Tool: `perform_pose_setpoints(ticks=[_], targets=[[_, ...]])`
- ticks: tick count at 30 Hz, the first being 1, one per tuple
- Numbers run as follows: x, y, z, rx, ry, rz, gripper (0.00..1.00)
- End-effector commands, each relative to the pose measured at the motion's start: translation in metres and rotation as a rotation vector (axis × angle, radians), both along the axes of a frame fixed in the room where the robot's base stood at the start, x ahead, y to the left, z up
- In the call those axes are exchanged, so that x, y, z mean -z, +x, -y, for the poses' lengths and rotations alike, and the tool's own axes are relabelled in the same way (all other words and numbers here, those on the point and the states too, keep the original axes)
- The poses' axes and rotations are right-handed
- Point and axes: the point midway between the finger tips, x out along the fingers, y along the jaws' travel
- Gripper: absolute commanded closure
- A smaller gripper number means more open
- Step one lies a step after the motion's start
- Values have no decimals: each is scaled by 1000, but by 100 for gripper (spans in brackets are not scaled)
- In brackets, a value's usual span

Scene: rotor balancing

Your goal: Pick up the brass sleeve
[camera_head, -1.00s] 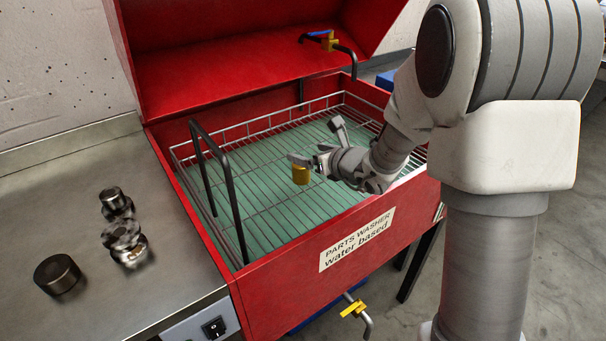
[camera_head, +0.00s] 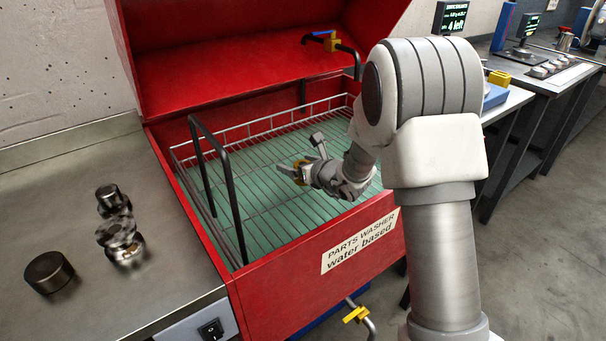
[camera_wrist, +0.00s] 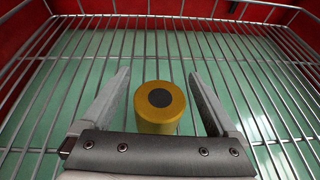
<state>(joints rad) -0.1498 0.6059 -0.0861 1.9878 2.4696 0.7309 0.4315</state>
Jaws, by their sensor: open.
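The brass sleeve (camera_wrist: 160,118) is a short yellow cylinder with a dark round centre on its end face. In the wrist view it lies midway between the two fingers of my gripper (camera_wrist: 160,95), with a visible gap on each side. In the head view my gripper (camera_head: 292,170) is over the wire basket, and the sleeve (camera_head: 301,168) shows only partly behind the fingers. The jaws are open. I cannot tell from these views how far the fingers reach down along the sleeve.
The wire basket (camera_head: 266,120) sits in the red parts washer (camera_head: 300,262), with a black handle (camera_head: 226,185) standing at its left. Several dark metal parts, including a cylinder (camera_head: 49,272), stand on the left steel counter (camera_head: 165,290).

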Motion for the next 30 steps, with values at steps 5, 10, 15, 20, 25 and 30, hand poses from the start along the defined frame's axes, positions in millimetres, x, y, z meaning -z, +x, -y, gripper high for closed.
perform_pose_setpoints(ticks=[5,10,15,20,25,30], targets=[[0,0,0,0,0,0,9],[0,0,0,0,0,0,40],[0,-1,0,0,0,-1,71],[0,-1,0,0,0,-1,99],[0,-1,0,0,0,-1,100],[-2,0,0,-1,1,2,100]])
